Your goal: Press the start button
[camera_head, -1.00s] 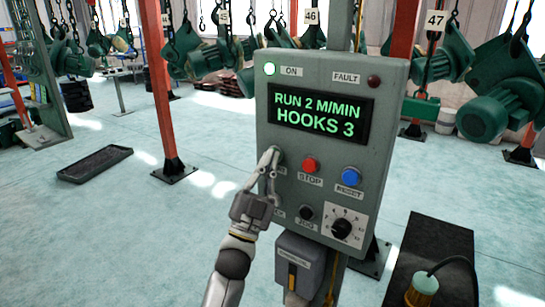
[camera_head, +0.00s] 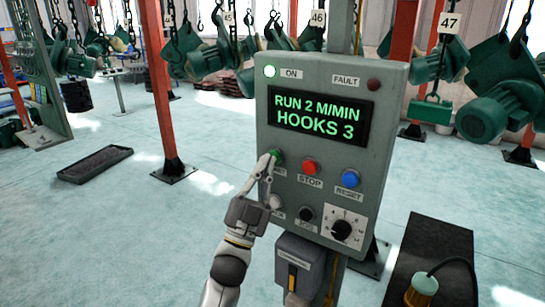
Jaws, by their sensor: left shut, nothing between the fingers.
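The grey control panel (camera_head: 262,110) stands on a post in the middle of the view. The green start button (camera_head: 278,155) is at the left end of its button row; its label is mostly covered by my fingers. My left gripper (camera_head: 268,161) is shut and empty, its fingertips at the button's left edge; I cannot tell if they touch it. The display (camera_head: 320,115) reads "RUN 2 M/MIN HOOKS 3". My right gripper is not in view.
The red stop button (camera_head: 310,167) and blue reset button (camera_head: 351,178) sit right of the start button. A black knob (camera_head: 342,230) and small jog button (camera_head: 306,213) are below. Green hoists (camera_head: 500,108) hang from chains behind. Red posts (camera_head: 160,90) stand around open floor.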

